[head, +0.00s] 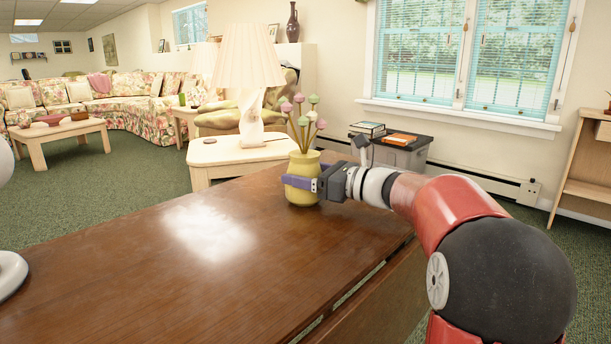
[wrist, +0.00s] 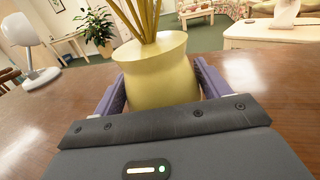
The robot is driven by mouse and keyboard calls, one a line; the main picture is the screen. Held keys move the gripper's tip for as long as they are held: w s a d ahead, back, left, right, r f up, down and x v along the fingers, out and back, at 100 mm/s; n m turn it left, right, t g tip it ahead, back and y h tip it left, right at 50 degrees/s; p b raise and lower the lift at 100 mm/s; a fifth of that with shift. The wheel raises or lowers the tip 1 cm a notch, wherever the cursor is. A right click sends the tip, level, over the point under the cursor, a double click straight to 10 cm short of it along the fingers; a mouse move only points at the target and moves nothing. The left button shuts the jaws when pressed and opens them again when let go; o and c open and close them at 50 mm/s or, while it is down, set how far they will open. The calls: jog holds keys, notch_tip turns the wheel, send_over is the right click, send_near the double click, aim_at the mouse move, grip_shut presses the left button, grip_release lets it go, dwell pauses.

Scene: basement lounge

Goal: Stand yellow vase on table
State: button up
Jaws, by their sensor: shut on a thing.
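The yellow vase (head: 303,190) is upright at the far end of the brown wooden table (head: 200,250), with pink and green ball-shaped flowers in it. Its base appears to be at the tabletop, though I cannot tell for sure whether it touches. My gripper (head: 302,183) reaches in from the right, with its purple fingers around the vase's body. In the wrist view the vase (wrist: 160,75) sits between the two purple fingers of my gripper (wrist: 158,88), and its lower part is hidden by the gripper body. The stems rise out of the top of that view.
A light side table (head: 230,155) with a white lamp (head: 249,70) stands beyond the table. A grey bin (head: 395,150) with books on top is behind the vase. A white object (head: 10,272) is at the table's left edge. The tabletop's middle is clear.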

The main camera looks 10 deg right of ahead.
jog(key=o, duration=1.4)
jog(key=shift+s+d, duration=0.1)
jog(key=shift+d, duration=0.05)
jog(key=v, duration=1.1)
jog(key=shift+s+d, duration=0.2)
jog(key=shift+s, duration=0.1)
